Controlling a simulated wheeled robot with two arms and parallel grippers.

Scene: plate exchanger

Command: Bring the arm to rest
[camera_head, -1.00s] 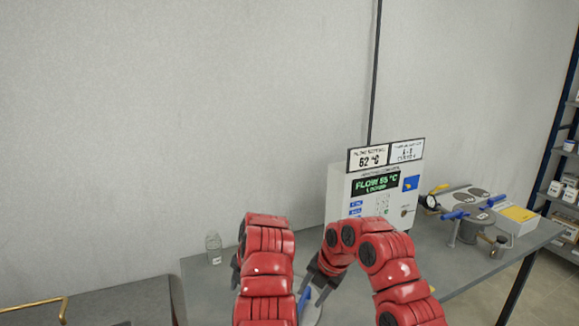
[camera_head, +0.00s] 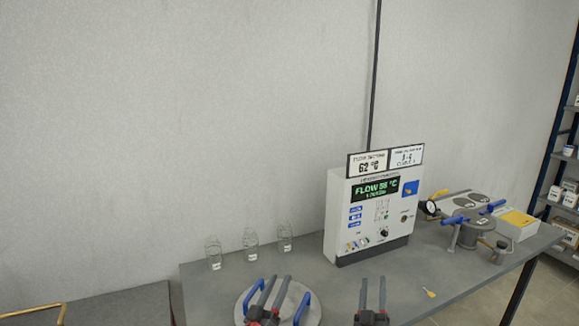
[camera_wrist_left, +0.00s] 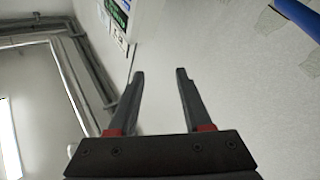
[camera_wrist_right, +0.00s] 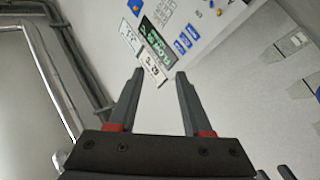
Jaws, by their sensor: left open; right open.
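My left gripper (camera_head: 273,290) is low in the head view, in front of a round grey lid or plate (camera_head: 246,303) with two blue handles. It is open and empty; its two fingers also show apart in the left wrist view (camera_wrist_left: 160,76). My right gripper (camera_head: 371,292) is to its right, over the table front. It is open and empty, with its fingers apart in the right wrist view (camera_wrist_right: 158,76). Most of both arms is out of the head view.
A white control box (camera_head: 342,225) with a green display stands behind on the grey table (camera_head: 440,272). Several glass bottles (camera_head: 250,243) stand at the back left. A grey vessel with blue handles (camera_head: 474,232) is at the right. A small yellow item (camera_head: 429,292) lies on the table.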

